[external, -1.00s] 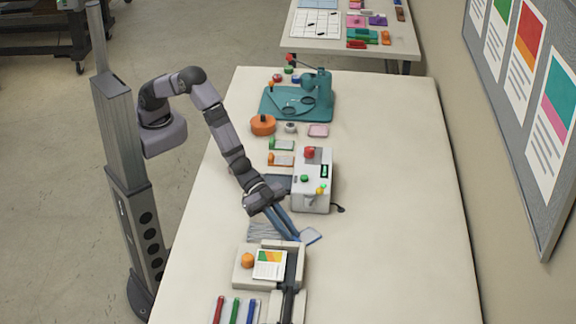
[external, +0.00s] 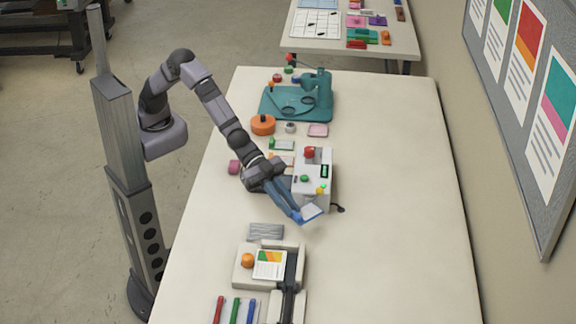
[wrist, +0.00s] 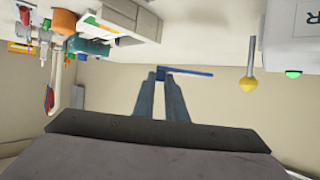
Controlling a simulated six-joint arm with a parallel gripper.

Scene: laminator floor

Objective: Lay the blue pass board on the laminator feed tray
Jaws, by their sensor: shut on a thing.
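The blue pass board (external: 312,211) is held up in the tips of my gripper (external: 297,214), its pale face tilted towards the external camera. In the wrist view the board (wrist: 198,73) shows nearly edge-on as a thin blue strip across the ends of my gripper (wrist: 160,74). The white laminator (external: 322,188) stands just behind the board, with a red knob, green button and yellow knob. Part of it shows in the wrist view (wrist: 300,50). My arm and gripper cover its left side, so the feed tray cannot be made out.
A grey ribbed pad (external: 265,231) and a beige station (external: 244,277) with a printed card and orange knob lie nearer the camera. A teal fixture (external: 325,95) and an orange round block (external: 263,125) stand farther back. The table's right side is clear.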

